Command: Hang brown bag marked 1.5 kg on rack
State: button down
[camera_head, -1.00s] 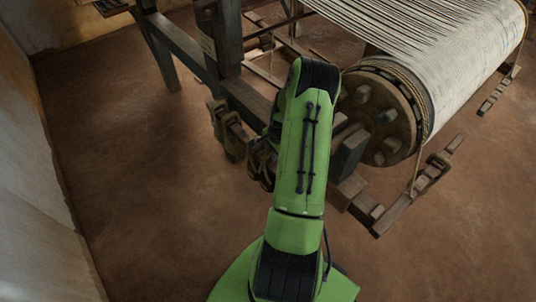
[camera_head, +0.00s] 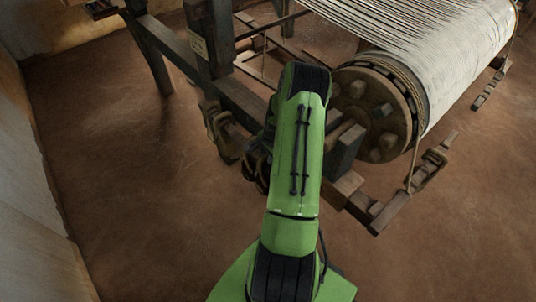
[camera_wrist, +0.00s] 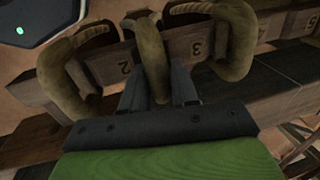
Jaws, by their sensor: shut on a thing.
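In the wrist view my gripper (camera_wrist: 158,76) is shut on a thick brown loop (camera_wrist: 152,42), which looks like a bag's handle. A second brown loop (camera_wrist: 68,72) is to its left and a third brown loop (camera_wrist: 236,42) to its right. Behind them runs a wooden rack beam (camera_wrist: 112,66) with numbers, including 2 and 3. No 1.5 kg mark is readable. In the head view brown bags (camera_head: 222,131) hang at the loom's side beam, left of my green arm. My gripper is hidden there, and I cannot tell whether the held loop touches the rack.
The loom's big drum (camera_head: 377,108) with white warp threads (camera_head: 440,60) stands just right of my arm. A dark upright post (camera_head: 209,40) rises behind the bags. A pale wall (camera_head: 30,190) is at the left. The brown floor (camera_head: 130,200) between is clear.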

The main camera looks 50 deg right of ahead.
jog(key=shift+f, duration=0.1)
jog(key=c, duration=0.8)
grip_release()
jog(key=shift+a+f, duration=0.1)
jog(key=shift+f, duration=0.05)
jog(key=s+r+p, duration=0.1)
jog(key=r, duration=0.4)
jog(key=s+r+p, duration=0.1)
jog(key=r, duration=0.4)
jog(key=s+r+p, duration=0.1)
jog(key=r+p, duration=0.1)
jog(key=r, duration=0.3)
jog(key=shift+a+r, duration=0.25)
jog(key=shift+r, duration=0.05)
